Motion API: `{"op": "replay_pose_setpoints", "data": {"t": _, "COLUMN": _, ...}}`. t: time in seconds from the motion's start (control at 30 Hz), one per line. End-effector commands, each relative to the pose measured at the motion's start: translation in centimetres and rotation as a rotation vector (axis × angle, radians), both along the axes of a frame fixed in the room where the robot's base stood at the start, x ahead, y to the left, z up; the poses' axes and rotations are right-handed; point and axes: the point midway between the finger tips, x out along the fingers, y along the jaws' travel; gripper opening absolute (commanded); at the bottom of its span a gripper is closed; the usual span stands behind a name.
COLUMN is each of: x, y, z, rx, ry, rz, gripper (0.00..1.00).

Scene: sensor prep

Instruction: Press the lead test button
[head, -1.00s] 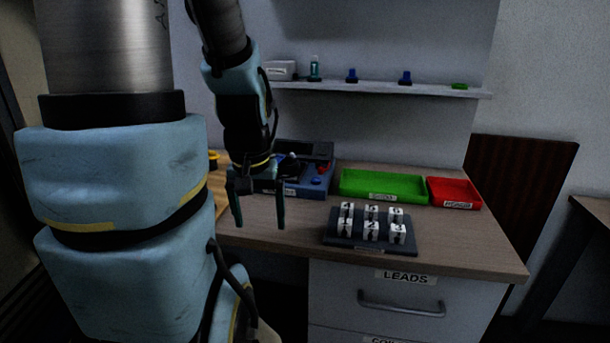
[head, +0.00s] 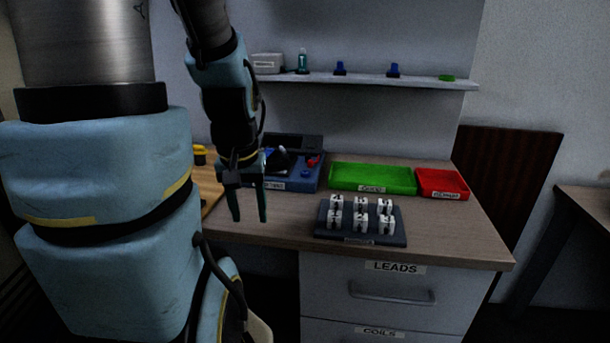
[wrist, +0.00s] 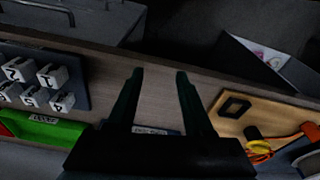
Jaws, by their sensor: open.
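A blue tester box (head: 302,182) stands at the back of the bench. It has a dark raised back part, a round blue button (head: 305,174) and a red part (head: 314,161) on top. I cannot read its front label clearly, nor tell which part is the lead test button. My gripper (head: 249,218) points down, open and empty, in front of the box's left end and apart from it; my wrist covers part of the box. In the wrist view my gripper (wrist: 160,72) is open over bare bench, and a label strip (wrist: 152,130) shows between the fingers; the button is hidden there.
A dark rack (head: 335,231) of numbered white blocks stands right of my gripper. Green (head: 375,188) and red (head: 441,194) trays lie behind it. A shelf (head: 370,81) with small items hangs above. A wooden board (wrist: 228,104) with yellow and orange items lies at the other side.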

Motion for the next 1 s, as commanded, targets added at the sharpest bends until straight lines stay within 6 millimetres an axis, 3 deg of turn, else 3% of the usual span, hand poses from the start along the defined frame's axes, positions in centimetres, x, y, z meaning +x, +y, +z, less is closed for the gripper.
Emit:
{"op": "replay_pose_setpoints", "data": {"t": 0.07, "x": 0.0, "y": 0.0, "z": 0.0, "rx": 0.0, "ry": 0.0, "rz": 0.0, "gripper": 0.41}}
{"op": "replay_pose_setpoints", "data": {"t": 0.43, "x": 0.0, "y": 0.0, "z": 0.0, "rx": 0.0, "ry": 0.0, "rz": 0.0, "gripper": 0.0}}
{"op": "replay_pose_setpoints", "data": {"t": 1.0, "x": 0.0, "y": 0.0, "z": 0.0, "rx": 0.0, "ry": 0.0, "rz": 0.0, "gripper": 0.0}}
